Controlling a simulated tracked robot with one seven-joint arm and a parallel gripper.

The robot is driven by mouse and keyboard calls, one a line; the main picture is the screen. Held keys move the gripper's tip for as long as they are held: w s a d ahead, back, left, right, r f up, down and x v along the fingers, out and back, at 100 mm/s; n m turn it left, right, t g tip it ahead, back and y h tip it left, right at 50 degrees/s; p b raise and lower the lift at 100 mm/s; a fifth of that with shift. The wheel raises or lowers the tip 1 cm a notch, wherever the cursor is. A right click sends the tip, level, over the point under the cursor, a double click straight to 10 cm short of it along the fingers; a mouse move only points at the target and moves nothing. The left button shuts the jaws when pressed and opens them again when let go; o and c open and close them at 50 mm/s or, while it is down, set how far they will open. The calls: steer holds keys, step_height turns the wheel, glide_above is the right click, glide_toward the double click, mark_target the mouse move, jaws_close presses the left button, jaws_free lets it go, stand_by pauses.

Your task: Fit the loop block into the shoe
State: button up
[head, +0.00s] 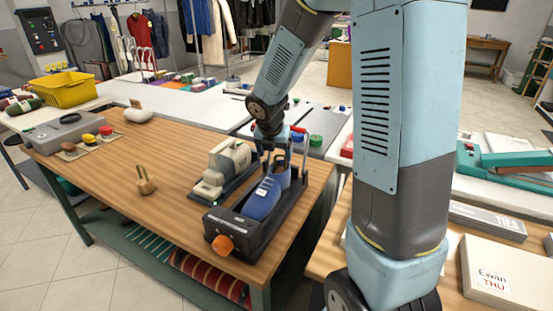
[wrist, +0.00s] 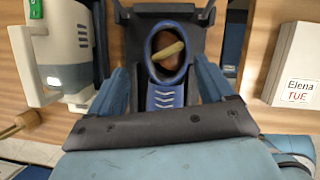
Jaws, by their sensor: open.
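The blue shoe (head: 263,199) lies in a black cradle (head: 230,223) with an orange knob, near the front right corner of the wooden table. In the wrist view the shoe (wrist: 165,92) shows its laces and its opening, with a tan strip (wrist: 170,50) inside on a brown ground; I cannot tell what the strip is.
A cream and grey machine (head: 229,160) stands close left of the cradle. A labelled box (wrist: 298,65) lies to the right. Table around the loop block is clear.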

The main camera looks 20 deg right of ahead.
steer(key=s+r+m, duration=0.8)
steer(key=s+r, duration=0.1)
steer(key=r, duration=0.4)
steer(key=s+r+m+t+y, duration=0.1)
steer(key=s+r+m, duration=0.2)
steer(key=s+m, duration=0.6)
steer(key=s+d+r+m+y, duration=0.1)
steer(key=s+r+m, duration=0.1)
steer(key=s+m, duration=0.6)
steer(key=m, duration=0.4)
steer(key=shift+s+d+r+t, duration=0.25)
steer(key=shift+s+r+t, duration=0.1)
steer(key=shift+r+t, duration=0.05)
